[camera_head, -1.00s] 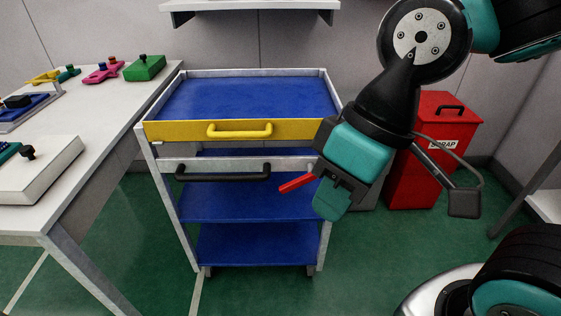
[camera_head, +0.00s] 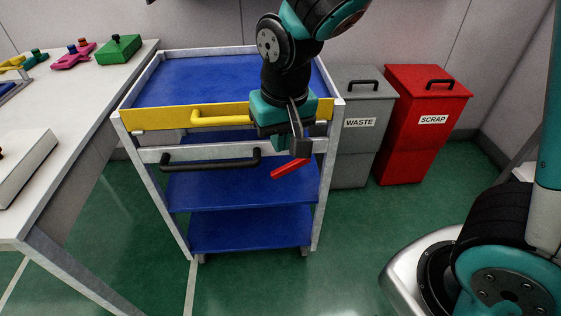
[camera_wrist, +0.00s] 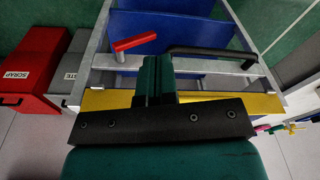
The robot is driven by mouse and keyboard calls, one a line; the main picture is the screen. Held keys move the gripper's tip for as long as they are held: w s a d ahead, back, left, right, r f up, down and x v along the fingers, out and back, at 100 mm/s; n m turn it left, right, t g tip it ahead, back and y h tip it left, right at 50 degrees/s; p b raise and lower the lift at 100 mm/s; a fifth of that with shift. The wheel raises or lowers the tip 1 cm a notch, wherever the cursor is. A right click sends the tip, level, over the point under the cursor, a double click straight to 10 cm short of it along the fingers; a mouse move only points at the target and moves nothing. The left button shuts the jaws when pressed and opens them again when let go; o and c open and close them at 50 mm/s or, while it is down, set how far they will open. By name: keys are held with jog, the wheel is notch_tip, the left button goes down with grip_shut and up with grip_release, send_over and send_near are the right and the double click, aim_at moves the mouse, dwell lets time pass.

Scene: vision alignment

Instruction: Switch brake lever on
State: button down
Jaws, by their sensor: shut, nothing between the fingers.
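The brake lever is a red bar (camera_head: 290,168) at the right end of the trolley's front rail. It slants down to the left in the head view. It also shows in the wrist view (camera_wrist: 134,41), standing out beside the rail on a short post. My gripper (camera_head: 279,158) is in front of the trolley's right front corner, close to the lever. In the wrist view its fingers (camera_wrist: 155,66) are together and empty. The lever lies just past them to the left, and no contact shows. In the head view my wrist hides part of the yellow drawer front.
The blue trolley (camera_head: 245,237) has a yellow drawer handle (camera_head: 222,121) and a black push handle (camera_head: 212,161) beside the lever. A grey WASTE bin (camera_head: 358,150) and red SCRAP bin (camera_head: 420,155) stand to the right. A white table (camera_head: 92,95) is on the left.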

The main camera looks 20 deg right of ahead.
aim_at(283, 168)
jog(key=w+d+f+m+t+h, duration=0.1)
jog(key=w+f+m+h, duration=0.2)
jog(key=w+f, duration=0.4)
jog(key=shift+w+d+m+h, duration=0.25)
jog(key=shift+w+m+h, duration=0.1)
jog(key=shift+m, duration=0.15)
jog(key=b+x, duration=0.1)
jog(key=x, duration=0.9)
jog(key=shift+a, duration=0.1)
